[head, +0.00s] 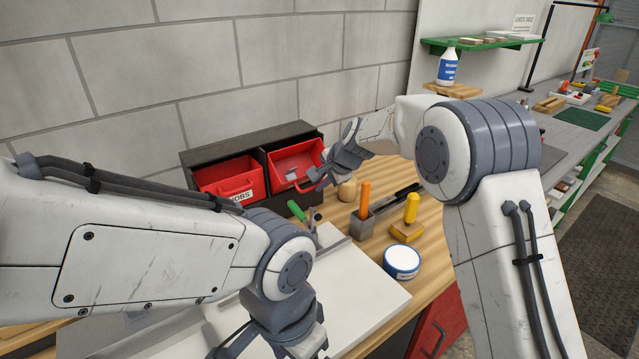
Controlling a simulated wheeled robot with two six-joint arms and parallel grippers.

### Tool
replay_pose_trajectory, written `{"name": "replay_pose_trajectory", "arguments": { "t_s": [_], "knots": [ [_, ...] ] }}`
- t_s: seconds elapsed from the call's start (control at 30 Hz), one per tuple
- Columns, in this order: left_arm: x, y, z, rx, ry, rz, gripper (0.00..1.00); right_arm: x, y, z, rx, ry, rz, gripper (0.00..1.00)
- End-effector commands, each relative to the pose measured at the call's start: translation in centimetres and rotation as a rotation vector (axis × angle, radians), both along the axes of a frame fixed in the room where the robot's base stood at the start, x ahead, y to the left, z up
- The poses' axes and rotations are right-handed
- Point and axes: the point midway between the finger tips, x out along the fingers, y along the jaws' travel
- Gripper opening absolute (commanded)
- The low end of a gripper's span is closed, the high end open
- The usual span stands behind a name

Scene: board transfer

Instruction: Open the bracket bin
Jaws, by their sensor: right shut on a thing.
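Two red bins sit side by side in a dark cabinet against the block wall. The left bin (229,177) has a white label ending in "OBS". The right bin (292,158) has its label hidden, so I cannot read whether it is the bracket bin; it looks tilted forward, with its inside showing. My right gripper (318,178) is at the front of the right bin and is shut on its red handle, which it partly hides. My left arm crosses the lower left; its gripper is out of the picture.
An orange-handled tool stands in a grey holder (362,224) before the cabinet. A yellow-handled brush (407,230), a blue-white tin (401,262) and green-handled pliers (297,211) are nearby. A white board (372,303) lies at the front. A bottle (448,66) stands on a wooden block.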

Motion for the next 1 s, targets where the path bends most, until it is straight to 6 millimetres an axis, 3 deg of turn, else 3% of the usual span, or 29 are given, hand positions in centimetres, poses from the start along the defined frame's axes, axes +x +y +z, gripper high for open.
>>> {"name": "replay_pose_trajectory", "arguments": {
  "t_s": [0.3,0.4,0.77,1.0],
  "knots": [
    [0.0,0.0,0.0,0.000,0.000,0.000,1.00,-0.4,-0.4,-0.8,-0.009,0.021,0.003,0.00],
    [0.0,0.0,0.0,0.000,0.000,0.000,1.00,-0.4,-0.4,-0.8,-0.009,0.021,0.003,0.42],
    [0.0,0.0,-0.1,0.000,0.000,0.000,1.00,-0.4,-0.2,-0.2,-0.005,0.011,0.004,0.42],
    [0.0,0.0,-0.7,0.000,0.000,0.000,1.00,-2.1,-1.8,2.8,-0.003,0.008,0.001,0.42]
  ]
}}
